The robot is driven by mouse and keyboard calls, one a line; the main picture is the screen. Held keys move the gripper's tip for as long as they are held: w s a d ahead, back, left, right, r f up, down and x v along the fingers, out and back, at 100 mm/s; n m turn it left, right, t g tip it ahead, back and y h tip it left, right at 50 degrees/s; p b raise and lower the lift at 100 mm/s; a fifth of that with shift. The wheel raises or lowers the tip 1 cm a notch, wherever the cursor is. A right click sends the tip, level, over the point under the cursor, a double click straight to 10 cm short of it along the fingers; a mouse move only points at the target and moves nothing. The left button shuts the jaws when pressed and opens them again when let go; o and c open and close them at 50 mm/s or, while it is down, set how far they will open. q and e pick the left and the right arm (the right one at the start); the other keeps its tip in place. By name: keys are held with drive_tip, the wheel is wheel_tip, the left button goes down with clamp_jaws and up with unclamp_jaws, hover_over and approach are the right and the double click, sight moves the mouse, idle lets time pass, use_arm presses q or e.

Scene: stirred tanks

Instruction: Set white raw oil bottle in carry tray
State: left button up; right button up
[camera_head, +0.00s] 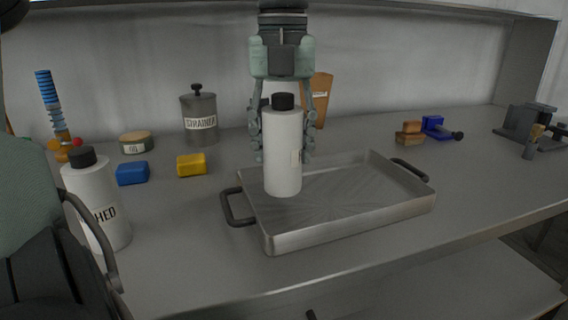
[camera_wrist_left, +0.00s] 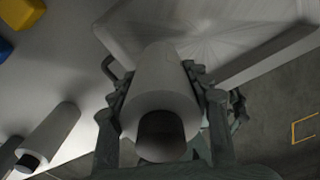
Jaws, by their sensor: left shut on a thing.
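A white bottle with a black cap (camera_head: 283,165) is upright at the left part of the metal carry tray (camera_head: 350,225). I cannot tell whether the bottle's base touches the tray floor. My right gripper is not in view.
Blue (camera_head: 132,173) and yellow (camera_head: 191,165) blocks, a round tin (camera_head: 135,142) and a strainer canister (camera_head: 199,120) stand behind. The bench front right of the tray is clear.

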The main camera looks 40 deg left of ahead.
sight(283, 168)
use_arm(q)
wheel_tip(283, 168, down, 4)
drive_tip(key=shift+r, duration=0.2)
drive_tip(key=shift+w+f, duration=0.1)
drive_tip(key=shift+f, duration=0.15)
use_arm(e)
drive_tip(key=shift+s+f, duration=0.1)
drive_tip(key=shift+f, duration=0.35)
use_arm(q)
drive_tip(key=shift+f, duration=0.1)
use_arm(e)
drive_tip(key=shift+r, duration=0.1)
use_arm(q)
drive_tip(key=o, duration=1.5)
drive_tip(key=shift+c, duration=0.2)
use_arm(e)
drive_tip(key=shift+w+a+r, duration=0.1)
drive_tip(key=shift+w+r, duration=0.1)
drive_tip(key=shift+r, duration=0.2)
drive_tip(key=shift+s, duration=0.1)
